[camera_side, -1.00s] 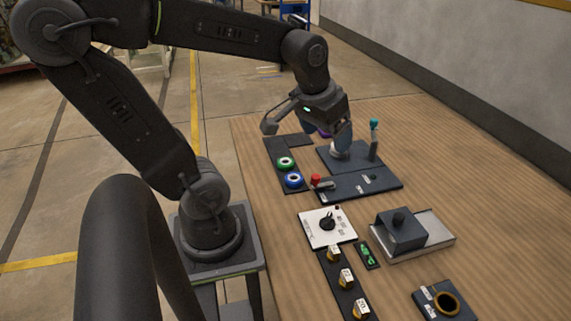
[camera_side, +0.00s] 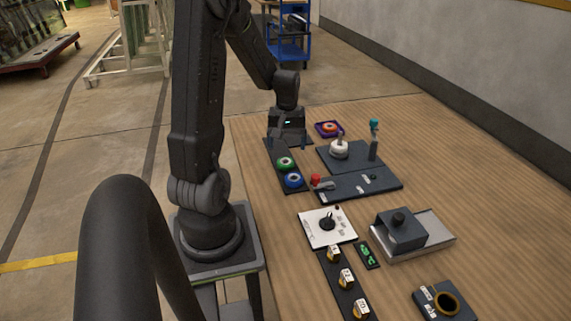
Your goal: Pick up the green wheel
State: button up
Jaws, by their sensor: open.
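The green wheel (camera_side: 285,163) is a green ring with a white and dark centre. It lies on a dark strip-shaped tray (camera_side: 275,153), just beyond the blue wheel (camera_side: 293,180). My gripper (camera_side: 287,146) is over the far end of that tray, beyond the green wheel and apart from it. Its fingers point down, spread apart, with nothing seen between them. The far end of the tray is partly hidden by my gripper.
An orange wheel (camera_side: 329,128) sits in a purple tray (camera_side: 318,134) at the back. A dark fixture with a white round part (camera_side: 339,150) and a teal-topped post (camera_side: 374,124) stands right of the wheels. A red-knobbed lever (camera_side: 316,179) is close to the blue wheel.

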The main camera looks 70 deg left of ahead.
aim_at(285, 160)
jog(key=shift+s+f, duration=0.2)
jog(key=shift+f, duration=3.15)
jog(key=shift+a, duration=0.1)
jog(key=shift+c, duration=0.4)
jog(key=c, duration=0.9)
